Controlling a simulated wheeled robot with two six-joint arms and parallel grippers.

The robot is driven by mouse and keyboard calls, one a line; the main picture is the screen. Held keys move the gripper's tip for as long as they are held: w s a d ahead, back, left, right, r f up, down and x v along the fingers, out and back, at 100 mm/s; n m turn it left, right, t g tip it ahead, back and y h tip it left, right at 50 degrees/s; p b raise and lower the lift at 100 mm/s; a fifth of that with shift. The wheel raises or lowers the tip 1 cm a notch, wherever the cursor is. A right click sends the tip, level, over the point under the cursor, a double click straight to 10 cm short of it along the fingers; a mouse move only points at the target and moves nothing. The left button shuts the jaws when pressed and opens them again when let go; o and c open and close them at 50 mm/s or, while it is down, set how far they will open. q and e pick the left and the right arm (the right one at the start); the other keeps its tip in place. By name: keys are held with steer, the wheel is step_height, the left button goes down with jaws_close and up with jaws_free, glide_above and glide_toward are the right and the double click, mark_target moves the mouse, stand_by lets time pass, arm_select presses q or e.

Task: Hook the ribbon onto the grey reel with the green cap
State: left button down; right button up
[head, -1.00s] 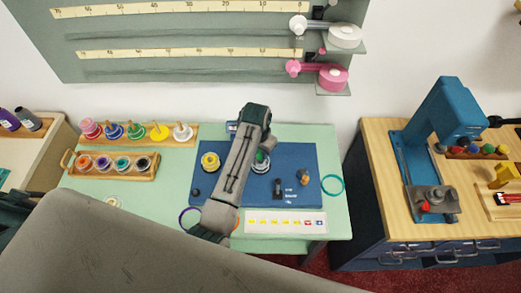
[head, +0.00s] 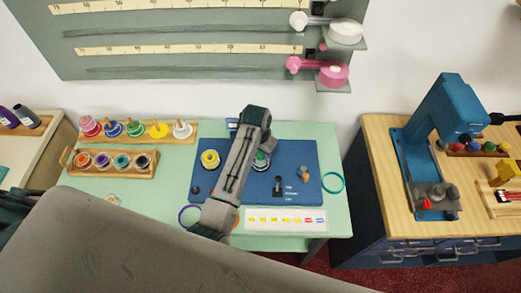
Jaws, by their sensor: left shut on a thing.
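A grey reel with a green cap (head: 262,161) stands on the blue mat (head: 232,191), partly covered by my left arm. My left arm reaches over the mat from the near side. My left gripper (head: 264,148) hangs beyond the arm link, close by the reel, and is mostly hidden. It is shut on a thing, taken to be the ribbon. I cannot make out the ribbon itself, nor whether it touches the reel. A yellow reel (head: 210,159) stands on the mat left of the arm. My right gripper is not in view.
Racks of coloured spools (head: 135,129) and pots (head: 115,161) stand at the left of the green table. A teal ring (head: 333,182) lies right of the mat, a purple ring (head: 187,216) near its left corner. A sample strip (head: 286,220) lies in front. A blue press (head: 437,125) stands farther right.

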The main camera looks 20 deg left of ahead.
arm_select(q)
steer(key=shift+f, duration=0.15)
steer(key=c, duration=1.2)
jaws_free()
steer(key=shift+o, duration=0.2)
step_height(320, 180, up, 2)
steer(key=shift+r+p, duration=0.1)
steer(key=shift+p, duration=0.3)
steer(key=shift+r, duration=2.45)
steer(key=shift+s+f, duration=0.1)
steer(key=shift+f, duration=0.05)
